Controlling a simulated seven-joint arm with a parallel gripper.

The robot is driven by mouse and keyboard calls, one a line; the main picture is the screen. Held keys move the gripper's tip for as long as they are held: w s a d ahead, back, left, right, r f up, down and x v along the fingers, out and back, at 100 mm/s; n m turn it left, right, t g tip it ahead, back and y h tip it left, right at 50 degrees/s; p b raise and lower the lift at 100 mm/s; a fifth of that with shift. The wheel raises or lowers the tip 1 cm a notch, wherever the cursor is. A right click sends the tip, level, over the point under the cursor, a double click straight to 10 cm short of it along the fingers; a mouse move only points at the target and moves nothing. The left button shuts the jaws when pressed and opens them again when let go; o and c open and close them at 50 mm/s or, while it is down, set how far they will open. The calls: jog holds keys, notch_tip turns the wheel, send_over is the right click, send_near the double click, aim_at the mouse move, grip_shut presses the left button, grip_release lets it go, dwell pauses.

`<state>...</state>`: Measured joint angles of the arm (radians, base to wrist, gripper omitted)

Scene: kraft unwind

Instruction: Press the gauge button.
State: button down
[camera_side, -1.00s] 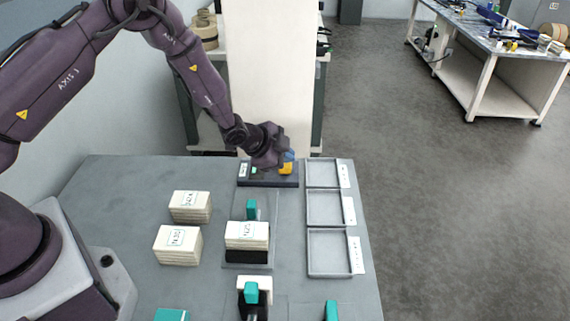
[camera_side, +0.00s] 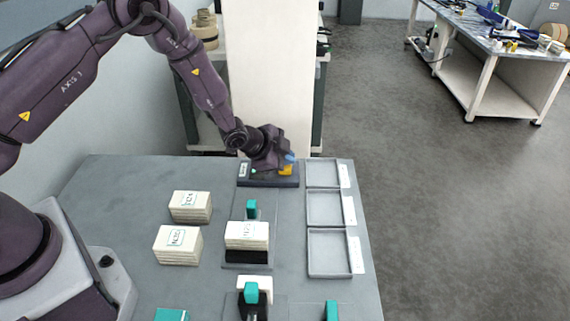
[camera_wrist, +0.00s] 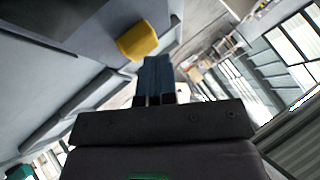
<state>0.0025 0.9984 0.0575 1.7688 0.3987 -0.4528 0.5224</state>
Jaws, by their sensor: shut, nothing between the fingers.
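The gauge is a low dark unit (camera_side: 264,182) at the back edge of the grey table, with a small white label and a small teal spot at its left end. A yellow block (camera_side: 286,171) at its right end looks like the button; it also shows in the wrist view (camera_wrist: 138,42). My gripper (camera_side: 290,158) is shut and empty, its blue fingers just above the yellow block in the side view. In the wrist view the fingers (camera_wrist: 154,72) are together, beside and below the yellow block in the picture. I cannot tell whether they touch it.
A white column (camera_side: 270,75) stands right behind the gauge. Three grey trays (camera_side: 308,240) line the table's right side. Labelled stacks of cream pads (camera_side: 178,245) stand at the left and on a middle stand (camera_side: 246,235). Teal-topped fixtures (camera_side: 252,292) stand near the front.

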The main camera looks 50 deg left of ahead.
jog(key=shift+f, duration=0.2)
jog(key=shift+r, duration=0.15)
dwell(0.3)
jog(key=shift+r, duration=0.8)
jog(key=shift+r, duration=0.1)
jog(key=shift+r, duration=2.45)
jog(key=shift+s+f, duration=0.1)
